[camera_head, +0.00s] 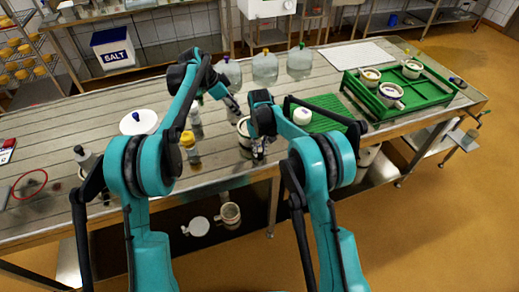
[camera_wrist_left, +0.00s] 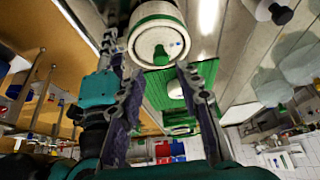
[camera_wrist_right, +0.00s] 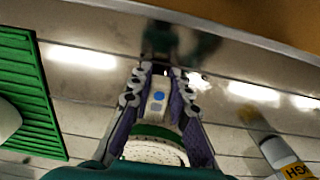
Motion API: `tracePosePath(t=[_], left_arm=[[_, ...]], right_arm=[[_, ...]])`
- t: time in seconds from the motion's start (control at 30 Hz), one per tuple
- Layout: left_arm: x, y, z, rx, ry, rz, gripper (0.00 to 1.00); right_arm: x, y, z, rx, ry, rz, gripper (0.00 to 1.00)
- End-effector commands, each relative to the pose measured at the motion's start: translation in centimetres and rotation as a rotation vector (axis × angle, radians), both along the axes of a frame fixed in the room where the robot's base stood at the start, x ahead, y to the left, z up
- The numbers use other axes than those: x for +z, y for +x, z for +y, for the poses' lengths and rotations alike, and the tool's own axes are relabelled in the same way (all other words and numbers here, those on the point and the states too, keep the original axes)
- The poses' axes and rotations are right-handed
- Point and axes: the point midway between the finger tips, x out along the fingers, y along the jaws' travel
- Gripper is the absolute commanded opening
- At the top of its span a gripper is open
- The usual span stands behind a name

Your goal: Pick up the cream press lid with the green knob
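A cream mould with a green band (camera_wrist_left: 150,18) stands near the table's front edge; it also shows in the head view (camera_head: 244,141). In its mouth lies a cream disc with a small green knob (camera_wrist_left: 160,54), which looks like the press lid. My left gripper (camera_wrist_left: 150,70) is open, with the mould and lid beyond its fingertips; in the head view it is just above the mould (camera_head: 236,110). My right gripper (camera_wrist_right: 158,78) is closed around a white handle-like part with a blue dot (camera_wrist_right: 158,97) on the mould. Finger contact there is partly hidden.
A white lid with a dark knob (camera_head: 138,121) lies left. Clear domes (camera_head: 265,67) stand behind, a yellow-labelled bottle (camera_head: 190,146) left, and a green tray (camera_head: 428,107) with moulds right.

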Motion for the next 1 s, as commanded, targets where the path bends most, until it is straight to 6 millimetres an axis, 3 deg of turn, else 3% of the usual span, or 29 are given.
tracePosePath(t=[0.27, 0.57, 1.0], left_arm=[[0.3, -0.2, -0.3, 0.03, 0.011, 0.008, 0.28], [2.3, -1.1, -1.7, 0.291, 0.091, 0.047, 0.28], [-3.2, 0.2, -3.6, 0.32, 0.097, 0.049, 0.28]], right_arm=[[0.0, 0.0, 0.0, 0.0, 0.0, 0.0, 0.0], [0.0, 0.0, 0.0, 0.0, 0.0, 0.0, 0.0], [0.0, 0.0, 0.0, 0.0, 0.0, -0.001, 0.0]])
